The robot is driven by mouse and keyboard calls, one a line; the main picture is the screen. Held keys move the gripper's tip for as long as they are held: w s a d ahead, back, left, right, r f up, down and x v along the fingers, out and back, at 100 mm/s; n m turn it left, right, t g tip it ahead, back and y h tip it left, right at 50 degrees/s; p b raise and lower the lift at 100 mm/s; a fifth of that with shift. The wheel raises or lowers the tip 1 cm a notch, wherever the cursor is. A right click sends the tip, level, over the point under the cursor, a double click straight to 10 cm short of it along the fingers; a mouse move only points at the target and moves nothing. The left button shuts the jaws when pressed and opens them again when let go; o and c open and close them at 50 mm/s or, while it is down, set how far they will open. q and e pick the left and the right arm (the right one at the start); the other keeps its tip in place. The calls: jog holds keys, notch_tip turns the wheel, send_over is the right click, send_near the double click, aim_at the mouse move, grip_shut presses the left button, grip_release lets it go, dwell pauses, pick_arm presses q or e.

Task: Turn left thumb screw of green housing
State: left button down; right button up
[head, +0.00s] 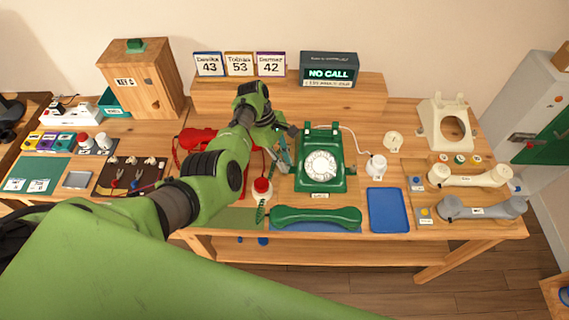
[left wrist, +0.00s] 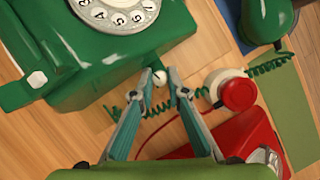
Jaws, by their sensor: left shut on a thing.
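The green housing (head: 320,175) of a dial phone stands on the table, its white dial facing up. It also shows in the left wrist view (left wrist: 125,62). The left thumb screw (left wrist: 160,79) is a small whitish knob at the housing's left side. My left gripper (head: 284,164) is low beside that side. In the left wrist view its two fingertips (left wrist: 161,75) are on either side of the screw and shut on it. The screw cannot be made out in the head view. My right gripper is not in view.
A green handset (head: 316,218) lies in front of the housing. A red-topped white piece (head: 262,186) and a red housing (left wrist: 240,138) are close to my left gripper. A coiled green cord (left wrist: 270,64) runs nearby. A blue tray (head: 387,210) lies at right.

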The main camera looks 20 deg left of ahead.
pick_arm(q)
jog(key=shift+m, duration=0.4)
jog(key=c, duration=2)
grip_release()
jog(key=shift+o, duration=0.2)
jog(key=shift+w+a+r, duration=0.15)
jog(key=shift+r, duration=0.2)
jog(key=v, duration=0.7)
jog(key=shift+a, duration=0.1)
